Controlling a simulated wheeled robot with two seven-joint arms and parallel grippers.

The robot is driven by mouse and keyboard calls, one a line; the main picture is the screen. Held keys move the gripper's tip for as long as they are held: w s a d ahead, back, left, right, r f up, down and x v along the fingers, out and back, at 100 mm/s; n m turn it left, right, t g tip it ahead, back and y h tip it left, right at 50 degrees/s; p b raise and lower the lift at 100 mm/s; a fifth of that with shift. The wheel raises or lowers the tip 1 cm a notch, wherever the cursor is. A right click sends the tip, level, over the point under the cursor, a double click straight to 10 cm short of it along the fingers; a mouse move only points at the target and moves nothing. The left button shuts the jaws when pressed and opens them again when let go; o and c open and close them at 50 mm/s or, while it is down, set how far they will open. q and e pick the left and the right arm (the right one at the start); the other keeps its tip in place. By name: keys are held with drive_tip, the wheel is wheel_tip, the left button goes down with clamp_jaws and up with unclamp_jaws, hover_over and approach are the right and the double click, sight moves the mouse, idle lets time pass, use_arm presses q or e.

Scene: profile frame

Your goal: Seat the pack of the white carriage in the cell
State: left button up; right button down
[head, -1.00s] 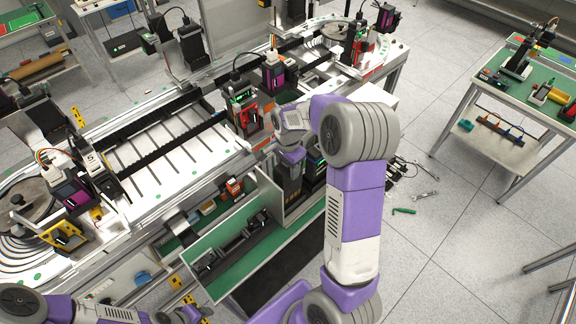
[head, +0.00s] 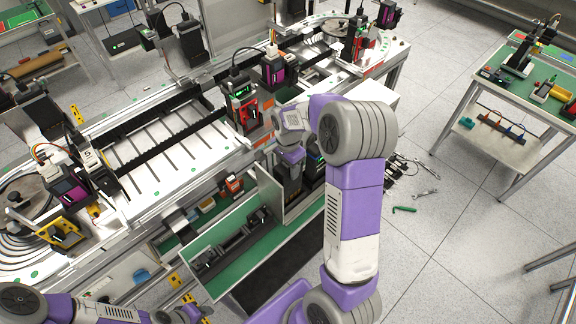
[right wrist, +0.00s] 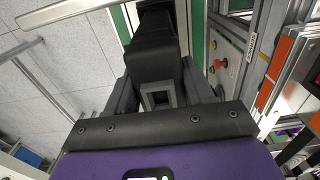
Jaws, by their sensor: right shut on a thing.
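My right gripper (right wrist: 162,92) is shut on a dark pack, whose black body (right wrist: 157,55) extends away from the fingers in the right wrist view. In the head view my right gripper (head: 290,157) points down, with the dark pack (head: 289,180) below it beside the open bay at the line's front. I cannot tell from these views whether the pack touches the bay. A carriage with a white front (head: 92,160) stands at the left of the line. My left arm is low at the left; its fingers are not clear. Which opening is the cell is not clear.
A green-floored tray (head: 222,284) with dark parts lies in front of the bay. A red carriage (head: 241,105) stands on the line just behind my right wrist. A side table (head: 520,100) with tools stands at the right. Small tools lie on the floor between.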

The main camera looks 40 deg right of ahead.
drive_tip(key=shift+f+b, duration=0.55)
drive_tip(key=shift+f, duration=0.25)
drive_tip(key=shift+r+p, duration=0.35)
drive_tip(key=shift+p, duration=0.1)
idle(1.7)
drive_tip(key=shift+f, duration=0.35)
idle(0.4)
drive_tip(key=shift+c, duration=1.7)
unclamp_jaws()
wheel_tip(320, 180, up, 8)
drive_tip(key=shift+f, duration=0.2)
drive_tip(key=shift+a, duration=0.1)
